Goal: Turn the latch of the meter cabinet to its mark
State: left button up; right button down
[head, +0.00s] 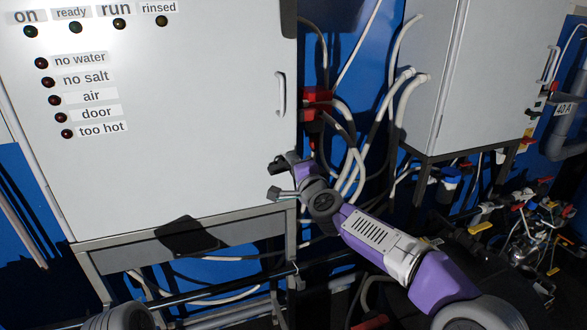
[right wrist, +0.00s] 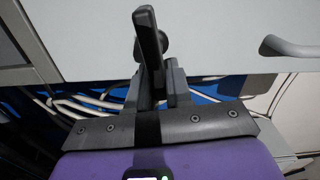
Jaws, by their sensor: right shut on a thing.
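The large pale grey cabinet (head: 180,100), with labelled lamps on its door, stands at the left in the head view. Its lower door edge also shows in the wrist view (right wrist: 230,25). My right gripper (head: 281,177) is at the lower right corner of this door. In the wrist view my right gripper (right wrist: 155,60) is shut on a small dark part with a rounded end (right wrist: 166,45), apparently the latch. The fingers hide most of it, so its angle cannot be read. I cannot see the mark. My left gripper is not in view.
A pale door handle (head: 281,93) sits above my right gripper. Pale hoses (head: 350,180) and a red box (head: 316,102) are right of the cabinet. A second grey cabinet (head: 480,70) stands further right. A grey frame (head: 190,232) supports the first cabinet.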

jog(key=shift+f+m+b, duration=0.25)
jog(key=shift+m+b, duration=0.05)
jog(key=shift+m, duration=0.4)
jog(key=c, duration=1.1)
grip_release()
jog(key=shift+s, duration=0.1)
jog(key=b+v, duration=0.2)
jog(key=v, duration=0.5)
jog(key=shift+s, duration=0.15)
